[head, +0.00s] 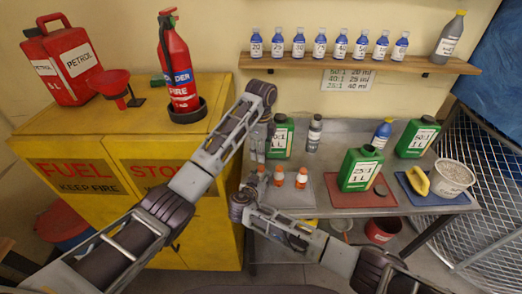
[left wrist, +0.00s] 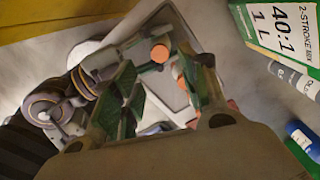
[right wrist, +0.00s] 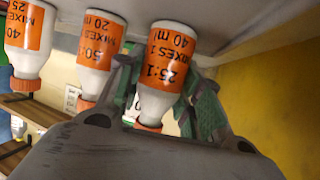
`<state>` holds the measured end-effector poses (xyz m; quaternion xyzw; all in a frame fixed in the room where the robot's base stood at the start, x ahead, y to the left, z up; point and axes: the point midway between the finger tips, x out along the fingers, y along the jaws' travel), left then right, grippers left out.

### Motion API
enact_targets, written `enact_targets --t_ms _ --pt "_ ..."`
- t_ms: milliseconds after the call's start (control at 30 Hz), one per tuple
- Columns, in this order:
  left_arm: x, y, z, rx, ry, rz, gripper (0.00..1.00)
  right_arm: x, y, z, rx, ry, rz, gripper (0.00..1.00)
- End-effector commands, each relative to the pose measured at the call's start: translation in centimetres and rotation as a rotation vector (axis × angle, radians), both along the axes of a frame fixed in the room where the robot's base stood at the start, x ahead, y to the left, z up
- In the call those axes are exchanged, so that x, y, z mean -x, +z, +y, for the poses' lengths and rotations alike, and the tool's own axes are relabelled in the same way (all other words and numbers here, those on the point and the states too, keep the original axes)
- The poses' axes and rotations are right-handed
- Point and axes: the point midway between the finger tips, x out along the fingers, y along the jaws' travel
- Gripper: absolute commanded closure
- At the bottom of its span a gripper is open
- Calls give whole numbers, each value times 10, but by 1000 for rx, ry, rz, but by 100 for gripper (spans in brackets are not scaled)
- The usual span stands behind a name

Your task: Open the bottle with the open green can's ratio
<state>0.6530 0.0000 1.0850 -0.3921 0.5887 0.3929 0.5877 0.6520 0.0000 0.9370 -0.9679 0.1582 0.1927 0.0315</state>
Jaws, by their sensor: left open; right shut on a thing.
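A green can (head: 361,170) labelled 25:1 1 L stands on a red mat, with a dark round disc (head: 380,190), apparently its cap, beside it. Small white bottles with orange caps stand on the left of the table. My right gripper (right wrist: 165,110) is shut on the white bottle (right wrist: 168,65) labelled 25:1, 40 ml. Whether it is lifted is unclear. My left gripper (left wrist: 165,85) is open, pointing down above the orange caps (left wrist: 160,53). In the head view the fingers and held bottle are partly hidden by my arms.
Other green cans are labelled 40:1 (left wrist: 275,25) and 50:1 (head: 417,139). Two more orange-capped bottles (head: 279,176) (head: 301,178) stand close by. A grey bottle (head: 314,133), blue bottle (head: 382,135) and white tub (head: 452,178) share the table. A shelf (head: 330,63) hangs behind.

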Motion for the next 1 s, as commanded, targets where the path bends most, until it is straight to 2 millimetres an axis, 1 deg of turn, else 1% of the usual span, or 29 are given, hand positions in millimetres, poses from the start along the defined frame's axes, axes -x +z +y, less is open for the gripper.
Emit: enact_targets --t_ms 167,333,800,1000 --pt "0 -3 0 0 1 1 57 0 0 0 0 0 0 100" --pt "0 -12 0 0 1 1 57 0 0 0 0 0 0 100" --pt "1 -63 0 -1 1 2 57 0 0 0 0 0 0 100" --pt "0 -77 0 -1 1 1 57 0 0 0 0 0 0 100"
